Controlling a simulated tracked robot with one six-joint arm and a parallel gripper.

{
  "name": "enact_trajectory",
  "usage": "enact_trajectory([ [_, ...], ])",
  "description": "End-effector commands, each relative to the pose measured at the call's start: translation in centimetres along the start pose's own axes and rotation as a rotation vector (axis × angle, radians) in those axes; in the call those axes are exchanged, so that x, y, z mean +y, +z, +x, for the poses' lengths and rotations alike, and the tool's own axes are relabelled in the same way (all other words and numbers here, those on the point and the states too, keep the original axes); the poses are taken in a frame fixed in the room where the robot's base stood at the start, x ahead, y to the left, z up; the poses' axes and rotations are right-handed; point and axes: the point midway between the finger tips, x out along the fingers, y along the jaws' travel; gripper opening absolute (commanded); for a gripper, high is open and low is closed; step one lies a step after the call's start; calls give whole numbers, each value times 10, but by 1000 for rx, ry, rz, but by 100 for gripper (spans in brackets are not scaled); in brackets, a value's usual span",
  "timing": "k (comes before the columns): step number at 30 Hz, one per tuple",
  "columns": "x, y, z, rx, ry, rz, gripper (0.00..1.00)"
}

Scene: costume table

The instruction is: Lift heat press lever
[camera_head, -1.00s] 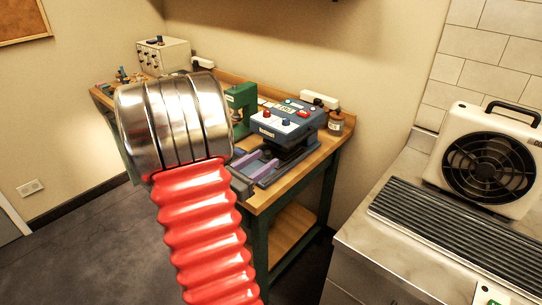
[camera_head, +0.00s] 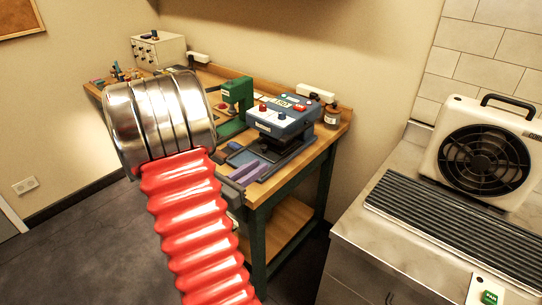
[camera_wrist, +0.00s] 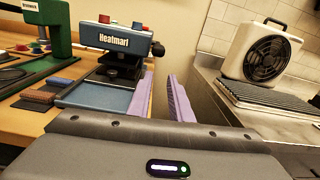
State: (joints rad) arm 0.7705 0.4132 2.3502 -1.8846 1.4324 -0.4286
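The heat press (camera_head: 283,118) has a blue upper head with red and white buttons and stands on the wooden workbench. In the wrist view its head, lettered "Heatmarl" (camera_wrist: 115,38), is at upper left, above a dark plate and a blue base. A black knob (camera_wrist: 157,49) shows at the head's right side. I cannot clearly make out the lever. My gripper (camera_wrist: 162,100) is open and empty, its two purple fingers apart, in front of the press and toward its right side. It also shows in the head view (camera_head: 249,174), near the bench's front edge.
A green press (camera_head: 236,100) stands left of the heat press. A brown jar (camera_head: 332,116) is to its right. A squeegee-like wooden block (camera_wrist: 30,102) lies left of the base. A fan unit (camera_head: 487,150) stands on the right counter.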

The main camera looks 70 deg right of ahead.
Motion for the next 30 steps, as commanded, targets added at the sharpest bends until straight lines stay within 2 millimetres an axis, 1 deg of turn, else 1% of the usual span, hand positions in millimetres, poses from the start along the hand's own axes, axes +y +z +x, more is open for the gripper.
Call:
enact_trajectory([
  [1, 0, -12, 4, 0, -5, -25, 15],
  [3, 0, -25, 8, -12, -13, -47, 10],
  [7, 1, -42, 15, -50, -18, -63, 1],
  [11, 2, -53, 20, -99, -17, -58, 0],
  [13, 4, -56, 21, -130, -11, -44, 0],
  [15, 7, -53, 21, -169, -3, -16, 0],
  [18, 12, -40, 20, -221, 10, 39, 0],
  [20, 12, -36, 19, -237, 13, 61, 0],
  [30, 11, -35, 18, -239, 13, 72, 0],
])
